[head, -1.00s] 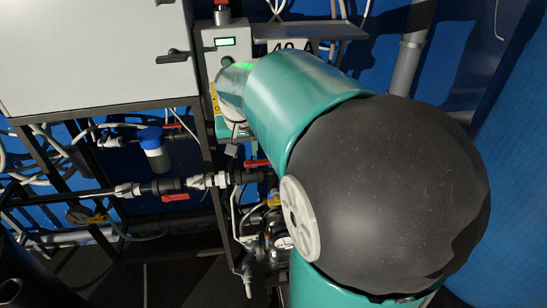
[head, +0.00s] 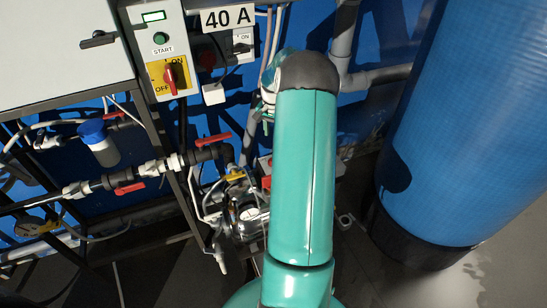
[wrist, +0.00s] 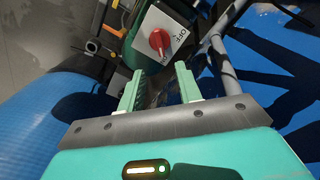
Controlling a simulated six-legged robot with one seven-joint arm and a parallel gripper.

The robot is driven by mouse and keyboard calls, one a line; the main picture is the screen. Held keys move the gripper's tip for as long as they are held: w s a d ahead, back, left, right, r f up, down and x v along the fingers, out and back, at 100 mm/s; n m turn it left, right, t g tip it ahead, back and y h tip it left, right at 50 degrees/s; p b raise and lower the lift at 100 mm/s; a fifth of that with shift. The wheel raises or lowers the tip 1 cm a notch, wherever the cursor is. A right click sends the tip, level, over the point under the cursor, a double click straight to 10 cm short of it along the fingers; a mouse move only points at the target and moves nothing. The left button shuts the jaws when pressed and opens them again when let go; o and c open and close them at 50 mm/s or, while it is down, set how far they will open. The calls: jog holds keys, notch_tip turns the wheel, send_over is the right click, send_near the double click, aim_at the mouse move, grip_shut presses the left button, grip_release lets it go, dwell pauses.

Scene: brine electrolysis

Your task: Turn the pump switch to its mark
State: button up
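In the wrist view, a red rotary knob (wrist: 158,40) sits on a pale plate (wrist: 176,33) with OFF and ON lettering, on a dark green housing. I take this to be the pump switch. The knob's exact pointing is too small to tell. My gripper (wrist: 158,86) is open and empty, its two pale green fingers apart, with the knob beyond the tips and not touched. In the head view, my arm hides most of the gripper. A shiny pump (head: 248,216) stands low, left of my arm.
A panel has another red switch (head: 172,76) on a yellow ON/OFF plate, beside a 40 A sign (head: 228,18). Red-handled pipe valves (head: 213,138) run left of the arm. A large blue tank (head: 450,120) stands right, also in the wrist view (wrist: 45,125).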

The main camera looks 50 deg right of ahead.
notch_tip(320, 180, down, 14)
jog(key=shift+r, duration=0.1)
grip_shut()
dwell(0.5)
